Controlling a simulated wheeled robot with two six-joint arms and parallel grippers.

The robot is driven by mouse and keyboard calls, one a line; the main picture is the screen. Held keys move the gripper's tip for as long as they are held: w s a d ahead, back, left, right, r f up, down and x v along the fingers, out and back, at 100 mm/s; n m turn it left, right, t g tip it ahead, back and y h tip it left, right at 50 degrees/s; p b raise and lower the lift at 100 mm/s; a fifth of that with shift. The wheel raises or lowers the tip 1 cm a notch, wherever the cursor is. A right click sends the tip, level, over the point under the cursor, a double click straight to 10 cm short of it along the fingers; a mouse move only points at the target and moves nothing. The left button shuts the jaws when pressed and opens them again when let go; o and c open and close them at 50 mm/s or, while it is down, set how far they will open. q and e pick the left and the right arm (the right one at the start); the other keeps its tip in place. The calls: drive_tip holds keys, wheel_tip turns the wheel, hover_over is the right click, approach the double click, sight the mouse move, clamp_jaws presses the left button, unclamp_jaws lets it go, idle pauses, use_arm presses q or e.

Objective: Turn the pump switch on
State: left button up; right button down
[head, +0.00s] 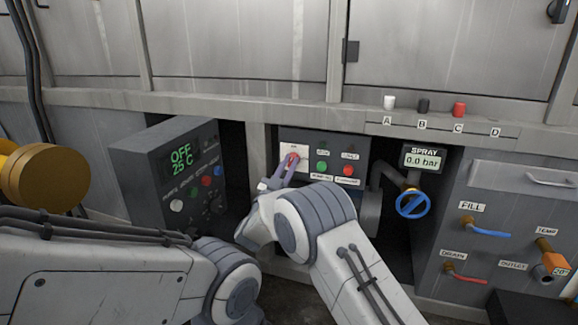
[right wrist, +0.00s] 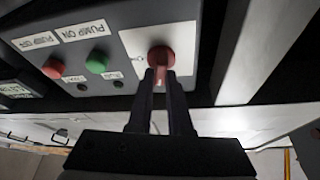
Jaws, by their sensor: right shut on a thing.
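The pump panel (head: 325,146) is a grey box with a white plate at its left that bears a red rotary switch (head: 293,158). In the right wrist view the red switch (right wrist: 161,57) stands out from its white plate. My right gripper (head: 286,168) is shut on the switch's red handle; both fingers (right wrist: 160,82) flank it in the right wrist view. A green button (right wrist: 96,62) lies beside a "PUMP ON" label, and a red button (right wrist: 53,68) beside a second pump label. My left arm shows at the lower left, but its gripper is out of view.
A control box (head: 165,165) reading "OFF 25 C" stands left of the panel. A blue valve wheel (head: 413,205) and spray gauge (head: 422,157) reading 0.0 bar are to its right. A ledge (head: 450,130) above holds white, black and red knobs.

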drive_tip(key=m+g+h, duration=0.1)
drive_tip(key=m, duration=0.1)
drive_tip(key=m+h, duration=0.1)
drive_tip(key=m, duration=0.2)
drive_tip(key=shift+a+f+g, duration=0.1)
drive_tip(key=shift+g, duration=0.3)
drive_tip(key=m+g, duration=0.1)
drive_tip(key=m, duration=0.1)
drive_tip(key=m+h, duration=0.1)
drive_tip(key=m, duration=0.2)
drive_tip(key=shift+g, duration=0.4)
drive_tip(key=m+g+p, duration=0.1)
drive_tip(key=m+g, duration=0.1)
drive_tip(key=m, duration=0.3)
use_arm(q)
drive_tip(key=shift+r+p, duration=0.3)
drive_tip(key=shift+r, duration=0.5)
use_arm(e)
drive_tip(key=shift+m+g+y, duration=0.3)
drive_tip(key=shift+m+g, duration=0.2)
drive_tip(key=shift+m, duration=1.1)
drive_tip(key=c, duration=0.8)
unclamp_jaws()
drive_tip(key=shift+c, duration=0.2)
